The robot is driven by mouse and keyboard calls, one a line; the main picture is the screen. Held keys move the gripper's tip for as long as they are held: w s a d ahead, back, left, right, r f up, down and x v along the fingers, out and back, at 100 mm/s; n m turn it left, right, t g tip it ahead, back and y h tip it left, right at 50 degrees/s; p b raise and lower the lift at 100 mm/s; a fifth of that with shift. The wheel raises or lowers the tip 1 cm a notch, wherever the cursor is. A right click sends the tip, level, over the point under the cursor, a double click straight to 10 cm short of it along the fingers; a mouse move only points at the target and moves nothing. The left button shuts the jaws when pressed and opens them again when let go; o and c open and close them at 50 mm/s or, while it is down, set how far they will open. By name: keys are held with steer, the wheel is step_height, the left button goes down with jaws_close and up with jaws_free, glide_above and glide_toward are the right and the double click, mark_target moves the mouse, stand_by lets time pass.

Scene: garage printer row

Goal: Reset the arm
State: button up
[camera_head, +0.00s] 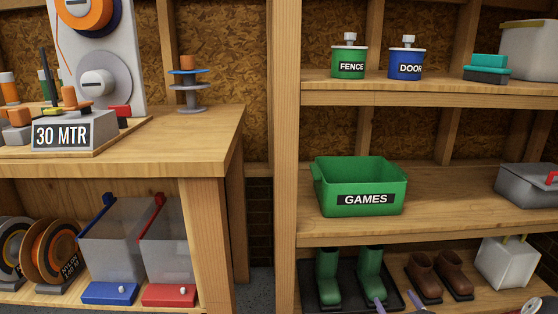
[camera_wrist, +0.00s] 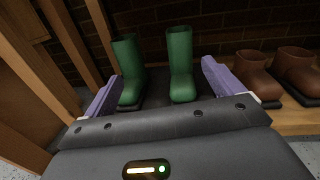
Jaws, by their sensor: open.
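My gripper (camera_wrist: 160,75) is open, with its two purple fingers spread wide in the wrist view. Nothing is held between them. A pair of green boots (camera_wrist: 180,65) stands upright beyond and between the fingers in that view. In the head view only the purple tips of my gripper (camera_head: 396,302) show at the bottom edge, in front of the lower shelf. The rest of my arm is out of view there.
Brown boots (camera_head: 427,274) and a white container (camera_head: 508,262) stand beside the green boots. A green GAMES bin (camera_head: 361,187) sits on the shelf above. A wooden workbench (camera_head: 200,150) stands at left. A wooden post (camera_head: 285,130) divides them.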

steer(key=s+a+r+n+g+y+p, duration=0.1)
steer(key=s+a+r+n+g+y, duration=0.1)
steer(key=a+r+n+g+y, duration=0.9)
steer(key=s+a+r+n+g+h, duration=0.2)
steer(key=s+a+r+n, duration=0.65)
steer(key=a, duration=0.45)
steer(key=s+d+r+n+h+p, duration=0.1)
steer(key=s+r+n+h, duration=0.4)
steer(key=s, duration=0.6)
steer(key=s+d+r+n+h+p, duration=0.1)
steer(key=s+d+r+n+h, duration=0.1)
steer(key=s+r+n+h, duration=0.4)
steer(key=s+r+n, duration=0.2)
steer(key=s+n, duration=0.1)
steer(key=s, duration=0.2)
steer(key=shift+d+t+h+p, duration=0.3)
steer(key=shift+p, duration=0.1)
